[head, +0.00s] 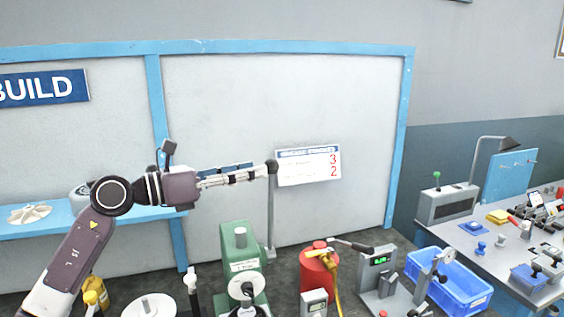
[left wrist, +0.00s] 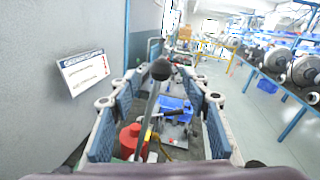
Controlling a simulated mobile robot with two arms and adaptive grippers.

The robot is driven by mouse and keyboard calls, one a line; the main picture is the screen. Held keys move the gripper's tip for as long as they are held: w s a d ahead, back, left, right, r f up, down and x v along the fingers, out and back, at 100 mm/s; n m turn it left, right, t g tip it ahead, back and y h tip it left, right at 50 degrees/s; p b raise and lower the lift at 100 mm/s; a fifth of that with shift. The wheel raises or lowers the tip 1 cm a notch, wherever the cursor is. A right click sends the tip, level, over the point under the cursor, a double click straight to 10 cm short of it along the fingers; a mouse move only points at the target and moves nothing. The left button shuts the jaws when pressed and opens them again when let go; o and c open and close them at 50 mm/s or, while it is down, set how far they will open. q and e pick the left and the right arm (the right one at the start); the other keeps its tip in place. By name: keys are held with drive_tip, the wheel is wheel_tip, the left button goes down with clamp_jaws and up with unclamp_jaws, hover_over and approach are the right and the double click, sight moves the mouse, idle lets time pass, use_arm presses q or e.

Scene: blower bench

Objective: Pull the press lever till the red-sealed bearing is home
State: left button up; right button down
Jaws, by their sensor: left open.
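The press lever is a grey upright rod (head: 271,212) with a black ball knob (head: 272,166), beside the green press (head: 241,250). My left gripper (head: 264,172) reaches in from the left at knob height, its fingers pointing at the knob. In the left wrist view the knob (left wrist: 160,69) shows between the tips of the two spread blue-padded fingers, with the rod running down below it. The gripper is open; I cannot tell whether a finger touches the lever. I cannot make out the red-sealed bearing. My right gripper is not in view.
A white sign (head: 308,166) hangs behind the lever. A red canister (head: 318,270) with a yellow hose stands right of the press, then a grey device with a green display (head: 380,262) and a blue crate (head: 450,283). A side table (head: 487,250) holds several small parts.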

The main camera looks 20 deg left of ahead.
sight(270, 166)
use_arm(q)
drive_tip(key=p+x, duration=0.2)
drive_tip(key=x, duration=0.3)
drive_tip(key=shift+w+d+r+p, duration=0.1)
drive_tip(key=shift+d+r+p, duration=0.05)
drive_tip(key=shift+p, duration=0.15)
drive_tip(key=shift+w+d, duration=0.15)
drive_tip(key=shift+w, duration=0.05)
drive_tip(key=shift+s, duration=0.15)
clamp_jaws()
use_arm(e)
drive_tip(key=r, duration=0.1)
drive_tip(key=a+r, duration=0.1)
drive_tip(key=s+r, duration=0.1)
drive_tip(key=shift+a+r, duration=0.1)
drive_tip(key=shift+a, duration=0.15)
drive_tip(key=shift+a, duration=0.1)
